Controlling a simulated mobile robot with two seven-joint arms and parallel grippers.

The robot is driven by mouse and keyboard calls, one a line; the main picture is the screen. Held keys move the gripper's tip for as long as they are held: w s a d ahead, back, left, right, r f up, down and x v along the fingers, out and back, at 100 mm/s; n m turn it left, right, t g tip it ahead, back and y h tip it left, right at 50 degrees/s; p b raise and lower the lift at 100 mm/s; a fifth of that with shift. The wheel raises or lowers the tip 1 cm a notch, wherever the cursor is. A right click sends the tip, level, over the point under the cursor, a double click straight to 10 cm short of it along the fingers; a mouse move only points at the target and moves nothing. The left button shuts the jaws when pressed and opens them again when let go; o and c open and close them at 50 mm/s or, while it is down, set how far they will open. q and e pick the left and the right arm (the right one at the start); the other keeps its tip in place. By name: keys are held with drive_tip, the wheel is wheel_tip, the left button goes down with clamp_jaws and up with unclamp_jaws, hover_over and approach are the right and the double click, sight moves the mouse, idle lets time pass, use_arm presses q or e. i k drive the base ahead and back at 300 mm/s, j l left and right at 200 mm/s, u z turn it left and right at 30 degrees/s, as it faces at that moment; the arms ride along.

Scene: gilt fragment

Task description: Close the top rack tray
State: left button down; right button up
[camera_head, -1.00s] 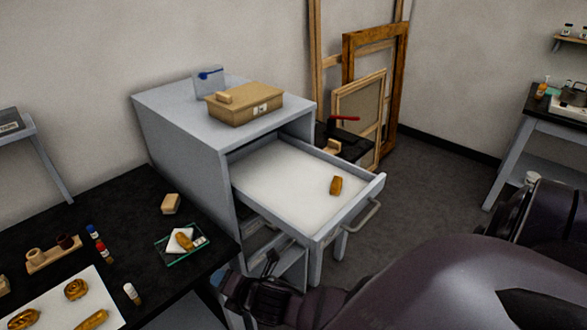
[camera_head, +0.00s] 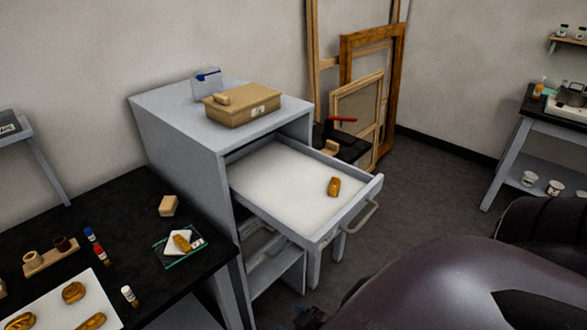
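The top rack tray (camera_head: 275,180) is a grey drawer with a white bottom, pulled far out of the grey rack cabinet (camera_head: 180,145) toward the front right. Its bar handle (camera_head: 362,218) is on the front face, with nothing touching it. A small gilt fragment (camera_head: 334,187) lies in the tray near its right side. A dark purple arm of mine fills the lower right. A small dark piece, perhaps part of a gripper, shows at the bottom edge, below the tray. Neither gripper's fingers can be made out.
A cardboard box (camera_head: 241,105) sits on the cabinet top. At left, a black table (camera_head: 125,220) holds gilt pieces, small bottles and a glass plate. Wooden frames (camera_head: 372,90) lean on the wall behind the tray. Dark floor (camera_head: 425,190) is clear to the tray's right.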

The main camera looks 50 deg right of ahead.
sight(284, 181)
drive_tip(key=z, duration=1.85)
